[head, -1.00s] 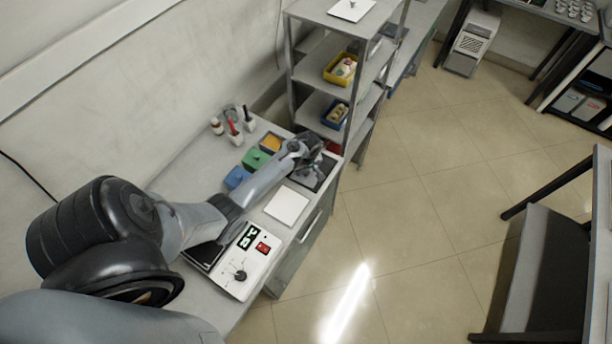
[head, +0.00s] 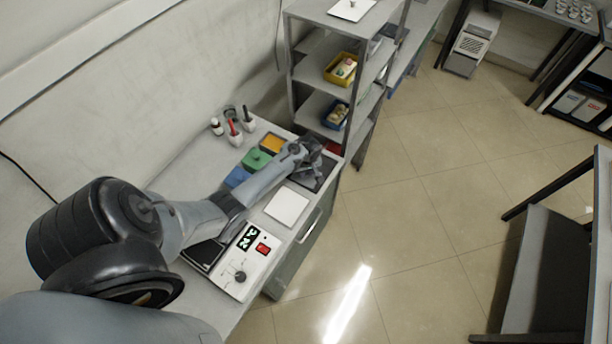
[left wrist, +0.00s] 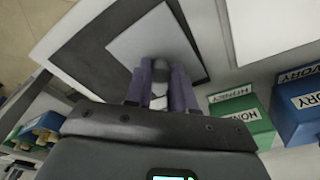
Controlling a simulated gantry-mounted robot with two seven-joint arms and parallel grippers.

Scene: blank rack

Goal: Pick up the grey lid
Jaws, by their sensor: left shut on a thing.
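The grey lid (left wrist: 150,40) is a pale grey square plate with a round knob, seen in the left wrist view over a dark square (left wrist: 80,62). My left gripper (left wrist: 161,78) is shut on the lid's knob, with one finger on each side. In the head view my left gripper (head: 316,162) is at the far end of the bench, above the dark square (head: 327,182), and its hand hides most of the lid. I cannot tell whether the lid touches the dark square. My right gripper is not in view.
Beside the gripper stand a yellow box (head: 272,143), a green box (head: 256,159) and a blue box (head: 237,177). A white square plate (head: 287,206) lies nearer, before a control panel (head: 245,262). A grey shelf rack (head: 296,75) rises just past the hand. Small bottles (head: 234,130) stand by the wall.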

